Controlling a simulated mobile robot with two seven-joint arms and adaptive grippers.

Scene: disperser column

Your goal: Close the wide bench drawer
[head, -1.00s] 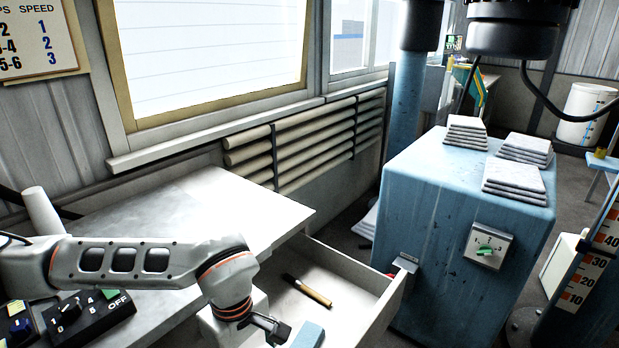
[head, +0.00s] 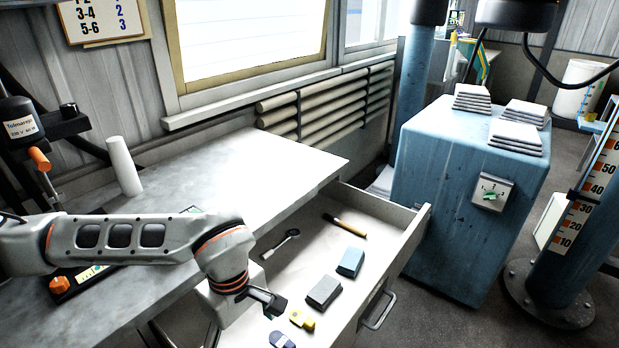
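The wide bench drawer (head: 410,238) stands pulled out from under the grey bench top (head: 243,170). Its front panel faces the lower right and carries a metal bar handle (head: 380,312). My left gripper (head: 268,302) hangs above the near left part of the drawer, on the inner side of the front panel and apart from the handle. Its fingers are dark and small, and their gap is not clear. I see nothing held in it. My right gripper is not in view.
In the drawer lie a wooden-handled tool (head: 346,226), a blue block (head: 351,262), a dark grey block (head: 324,292) and a yellow item (head: 302,319). A blue cabinet (head: 450,200) stands close beyond the drawer's far corner. Floor shows right of the drawer.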

